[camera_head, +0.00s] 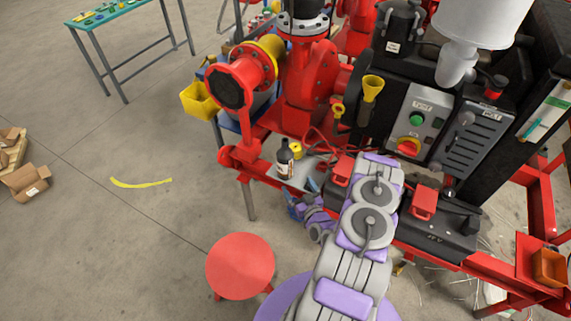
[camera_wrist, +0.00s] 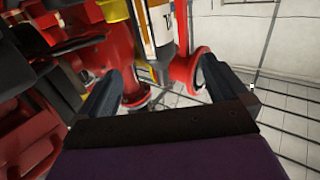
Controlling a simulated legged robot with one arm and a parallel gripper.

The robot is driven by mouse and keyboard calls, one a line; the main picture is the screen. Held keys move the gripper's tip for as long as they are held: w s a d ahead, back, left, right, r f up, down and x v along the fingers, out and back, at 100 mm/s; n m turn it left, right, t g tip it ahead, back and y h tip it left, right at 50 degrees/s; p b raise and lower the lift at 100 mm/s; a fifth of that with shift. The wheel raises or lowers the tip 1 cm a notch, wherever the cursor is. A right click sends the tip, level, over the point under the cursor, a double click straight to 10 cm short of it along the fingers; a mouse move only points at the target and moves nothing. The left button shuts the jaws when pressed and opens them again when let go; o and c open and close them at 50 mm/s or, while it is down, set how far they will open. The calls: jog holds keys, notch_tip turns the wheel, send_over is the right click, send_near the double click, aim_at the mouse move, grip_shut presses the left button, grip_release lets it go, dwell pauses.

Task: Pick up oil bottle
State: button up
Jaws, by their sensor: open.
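The oil bottle (camera_head: 284,161) is dark with a white label and stands upright on a grey shelf (camera_head: 300,176) of the red skid. In the wrist view, a bottle with a white and orange label (camera_wrist: 160,25) shows at the top, cut off by the frame edge. My gripper (camera_head: 301,193) is open, just below and to the right of the bottle in the head view. In the wrist view my gripper (camera_wrist: 163,73) has its fingers spread wide with nothing held. The bottle appears beyond the fingertips, roughly between them.
A small yellow item (camera_head: 296,150) stands close behind the bottle. Red pump pipes (camera_head: 305,75) rise behind the shelf, and a control box (camera_head: 417,121) is at the right. A red round stool (camera_head: 240,265) stands in front.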

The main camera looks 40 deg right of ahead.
aim_at(287, 165)
jog(key=b+x, duration=0.2)
jog(key=x, duration=0.9)
jog(key=shift+w+d+b, duration=0.2)
jog(key=shift+w+b, duration=0.1)
jog(key=x, duration=0.1)
jog(key=b+x, duration=0.1)
jog(key=x, duration=0.2)
jog(key=shift+w+d+f+b, duration=0.1)
jog(key=shift+d+f+b, duration=0.2)
jog(key=shift+d+f, duration=0.05)
jog(key=shift+w+d+r, duration=0.1)
jog(key=shift+w+d, duration=0.1)
jog(key=shift+w, duration=0.3)
jog(key=shift+c, duration=0.3)
jog(key=c, duration=1)
